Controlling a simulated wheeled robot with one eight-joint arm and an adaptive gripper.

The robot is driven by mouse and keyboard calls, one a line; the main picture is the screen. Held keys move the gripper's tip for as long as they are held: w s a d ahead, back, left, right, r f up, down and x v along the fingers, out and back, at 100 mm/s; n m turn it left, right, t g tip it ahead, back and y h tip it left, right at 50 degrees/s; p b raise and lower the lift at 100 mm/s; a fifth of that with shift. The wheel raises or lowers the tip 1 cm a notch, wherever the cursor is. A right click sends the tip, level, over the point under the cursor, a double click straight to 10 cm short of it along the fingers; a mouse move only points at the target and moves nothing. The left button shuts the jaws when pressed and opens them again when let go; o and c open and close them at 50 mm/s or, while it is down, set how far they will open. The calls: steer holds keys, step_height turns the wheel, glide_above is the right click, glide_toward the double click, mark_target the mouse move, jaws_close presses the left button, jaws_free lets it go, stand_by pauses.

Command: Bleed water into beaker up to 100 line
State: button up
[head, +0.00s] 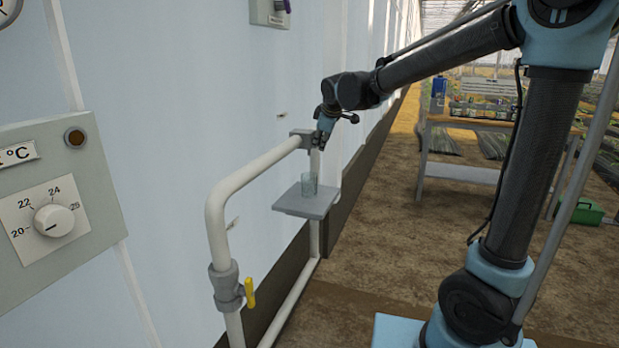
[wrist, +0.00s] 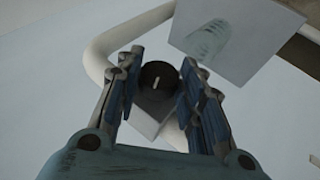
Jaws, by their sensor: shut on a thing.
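A small clear beaker (head: 309,186) stands upright on a grey shelf (head: 300,207) below the pipe outlet. In the wrist view the beaker (wrist: 208,40) shows at the upper right. Its graduations and any water level are too small to read. My gripper (head: 321,137) is at the end of the white pipe, above the beaker. In the wrist view my gripper (wrist: 163,62) has its fingers on both sides of a dark round knob (wrist: 160,76) with a pale line across it, and is shut on it. The knob sits on a grey valve block (wrist: 150,112).
A white pipe (head: 213,215) with a yellow-handled valve (head: 250,291) runs along the wall at the left. A control panel (head: 60,195) with a temperature dial is in front left. A wooden bench (head: 470,125) with goods stands behind right. Bare floor lies between.

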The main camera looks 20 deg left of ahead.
steer(key=shift+w+r, duration=0.15)
steer(key=shift+w, duration=0.05)
steer(key=shift+o, duration=0.2)
steer(key=shift+s+f+n+t, duration=0.1)
steer(key=shift+n+t, duration=0.1)
steer(key=shift+t, duration=0.8)
steer(key=shift+s+f+n+t, duration=0.1)
steer(key=shift+n+t, duration=0.1)
steer(key=shift+t, duration=0.8)
steer(key=shift+a+f+t, duration=0.1)
steer(key=shift+f+t, duration=0.05)
steer(key=shift+t, duration=0.45)
steer(key=shift+s+f+n+t+y, duration=0.1)
steer(key=shift+n+t+y, duration=0.2)
steer(key=shift+n+t, duration=0.55)
steer(key=shift+m+t, duration=0.25)
steer(key=shift+t, duration=0.2)
steer(key=shift+f+n+t, duration=0.25)
steer(key=shift+n+t, duration=0.15)
steer(key=shift+t, duration=0.7)
steer(key=shift+t+y, duration=0.3)
stand_by(2.3)
